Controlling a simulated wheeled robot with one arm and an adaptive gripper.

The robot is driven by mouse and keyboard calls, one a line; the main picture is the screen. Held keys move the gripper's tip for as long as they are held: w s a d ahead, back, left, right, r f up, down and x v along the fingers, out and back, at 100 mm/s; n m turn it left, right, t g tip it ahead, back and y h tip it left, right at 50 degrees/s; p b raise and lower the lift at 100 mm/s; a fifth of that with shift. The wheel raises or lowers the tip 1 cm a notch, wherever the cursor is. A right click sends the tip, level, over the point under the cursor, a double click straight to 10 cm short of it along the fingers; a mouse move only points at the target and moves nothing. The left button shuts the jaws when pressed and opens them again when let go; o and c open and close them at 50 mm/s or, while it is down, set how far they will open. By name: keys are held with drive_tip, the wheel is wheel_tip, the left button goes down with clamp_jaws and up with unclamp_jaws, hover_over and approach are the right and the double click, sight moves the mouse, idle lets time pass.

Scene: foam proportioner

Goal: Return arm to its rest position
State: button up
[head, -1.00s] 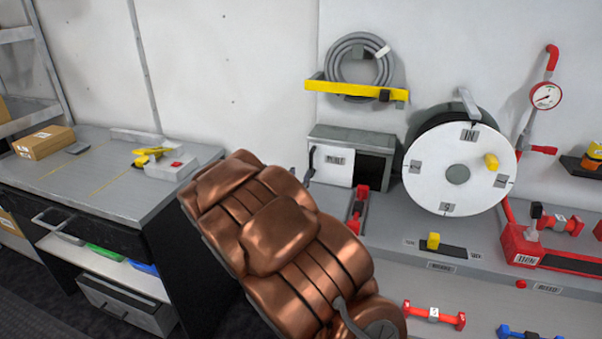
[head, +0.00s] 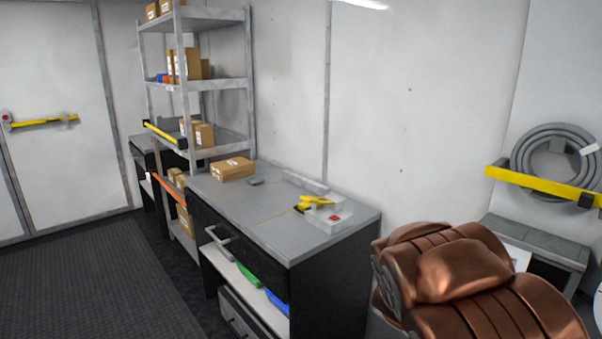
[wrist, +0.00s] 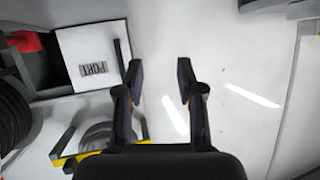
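My gripper (wrist: 158,85) shows in the wrist view with its two dark fingers spread apart. The gap between them is empty, with only pale wall behind it. In the head view the gripper is out of sight. My copper-coloured arm fills the lower right there, in front of the wall and partly over a grey box. In the wrist view a white door marked PORT (wrist: 92,56) is left of the fingers, apart from them.
A grey workbench (head: 345,222) with a yellow tool (head: 318,201) stands left of my arm. A shelf rack (head: 215,84) with cartons is behind it. A coiled hose (head: 520,150) hangs over a yellow bracket (head: 535,186) at right. Dark floor (head: 85,265) at left is clear.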

drive_tip(key=s+a+n+g+y+p, duration=0.2)
drive_tip(key=s+a+n+g+y, duration=0.45)
drive_tip(key=s+a, duration=0.85)
drive_tip(key=s+r+g, duration=0.1)
drive_tip(key=s+g, duration=0.2)
drive_tip(key=s, duration=1.1)
drive_tip(key=s+r+n+g+y+p, duration=0.1)
drive_tip(key=s+r+g, duration=0.1)
drive_tip(key=s, duration=1.2)
drive_tip(key=shift+d+r+g, duration=0.15)
drive_tip(key=shift+r+g, duration=0.15)
drive_tip(key=shift+g, duration=0.25)
